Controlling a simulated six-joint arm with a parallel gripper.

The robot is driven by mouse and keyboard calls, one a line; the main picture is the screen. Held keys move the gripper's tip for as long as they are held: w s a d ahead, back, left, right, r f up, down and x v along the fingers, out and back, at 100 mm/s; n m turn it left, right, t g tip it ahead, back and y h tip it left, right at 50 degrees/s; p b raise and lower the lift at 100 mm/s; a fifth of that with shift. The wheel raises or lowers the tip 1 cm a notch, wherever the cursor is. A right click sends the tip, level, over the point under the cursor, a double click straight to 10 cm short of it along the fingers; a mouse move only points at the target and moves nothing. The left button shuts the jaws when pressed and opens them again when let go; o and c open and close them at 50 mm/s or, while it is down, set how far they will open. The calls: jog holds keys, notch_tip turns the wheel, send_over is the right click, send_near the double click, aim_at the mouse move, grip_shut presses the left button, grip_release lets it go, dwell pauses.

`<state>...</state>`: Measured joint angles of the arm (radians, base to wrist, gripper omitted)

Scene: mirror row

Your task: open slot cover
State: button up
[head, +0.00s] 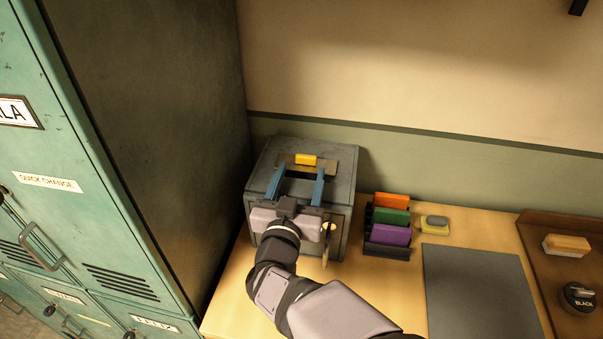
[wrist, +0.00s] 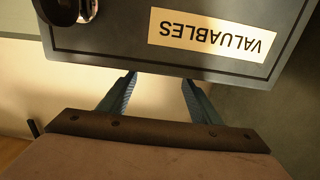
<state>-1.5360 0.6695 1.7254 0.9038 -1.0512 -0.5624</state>
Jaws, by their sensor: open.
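A grey metal box (head: 342,190) stands on the wooden desk against the wall. On its top lies a brownish cover strip with a small yellow tab (head: 306,160), with a dark area just in front of it. My gripper (head: 303,166) reaches over the top from the front. Its two blue fingers are spread wide, with the tab between their tips and a gap on both sides. In the wrist view, the fingers (wrist: 158,78) run past the box's upper edge and their tips are hidden. The box front carries an upside-down VALUABLES label (wrist: 212,34).
A dark knob (wrist: 68,8) sits on the box front. To the box's right are orange, green and purple items in a dark rack (head: 390,225), a yellow-grey block (head: 434,224) and a grey mat (head: 480,290). Green lockers (head: 90,200) stand close on the left.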

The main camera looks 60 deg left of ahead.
aim_at(306, 159)
jog(key=shift+p+v, duration=0.75)
jog(key=shift+v, duration=0.75)
jog(key=shift+p+x, duration=1.4)
jog(key=shift+x, duration=2.4)
jog(key=shift+f, duration=0.1)
